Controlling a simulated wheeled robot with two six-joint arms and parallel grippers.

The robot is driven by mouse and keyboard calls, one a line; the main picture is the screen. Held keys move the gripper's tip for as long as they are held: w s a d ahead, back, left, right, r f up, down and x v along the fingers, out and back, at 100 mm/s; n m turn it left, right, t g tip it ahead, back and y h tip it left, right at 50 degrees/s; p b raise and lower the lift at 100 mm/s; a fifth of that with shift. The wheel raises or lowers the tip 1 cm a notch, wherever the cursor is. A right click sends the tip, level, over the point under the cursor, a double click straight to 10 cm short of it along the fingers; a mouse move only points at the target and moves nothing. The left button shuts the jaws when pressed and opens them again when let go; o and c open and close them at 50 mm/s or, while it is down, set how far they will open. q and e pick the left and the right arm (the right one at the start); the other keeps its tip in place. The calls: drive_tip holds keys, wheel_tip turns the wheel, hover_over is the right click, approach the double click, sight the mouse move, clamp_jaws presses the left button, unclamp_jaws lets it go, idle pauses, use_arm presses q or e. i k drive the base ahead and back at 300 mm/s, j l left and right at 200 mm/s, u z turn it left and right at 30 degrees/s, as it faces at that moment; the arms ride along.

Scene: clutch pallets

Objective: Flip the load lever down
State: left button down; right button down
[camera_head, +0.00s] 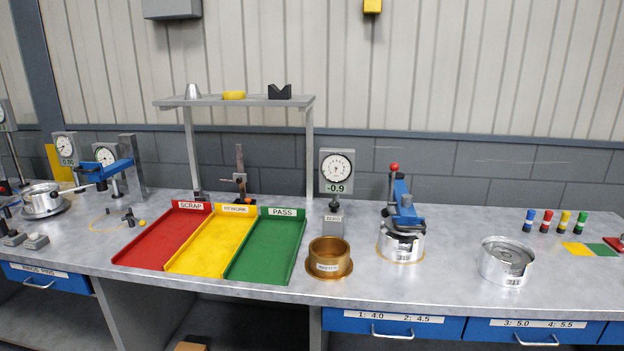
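A lever with a red ball knob (394,167) stands upright on a blue clamp or press (404,205), right of centre on the bench. The blue body sits over a silver round part (401,247) with a gold-coloured rim at its base. The lever points up. Neither of my grippers shows in the head view.
A brass cup (330,258) and a dial gauge (336,172) reading -0.9 stand left of the press. A silver round fixture (505,263) stands to its right. Red, yellow and green trays (264,250) lie farther left. The bench (440,275) in front of the press is clear.

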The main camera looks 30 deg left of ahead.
sight(394, 166)
drive_tip(key=u, duration=0.55)
drive_tip(key=i+j, duration=0.15)
drive_tip(key=j, duration=0.2)
drive_tip(key=i+j, duration=0.15)
drive_tip(key=j, duration=0.25)
drive_tip(key=i+j, duration=0.15)
drive_tip(key=j, duration=0.2)
drive_tip(key=i+j, duration=0.2)
drive_tip(key=j, duration=0.2)
drive_tip(key=i+j, duration=0.15)
drive_tip(key=j, duration=0.2)
drive_tip(key=z, duration=1.4)
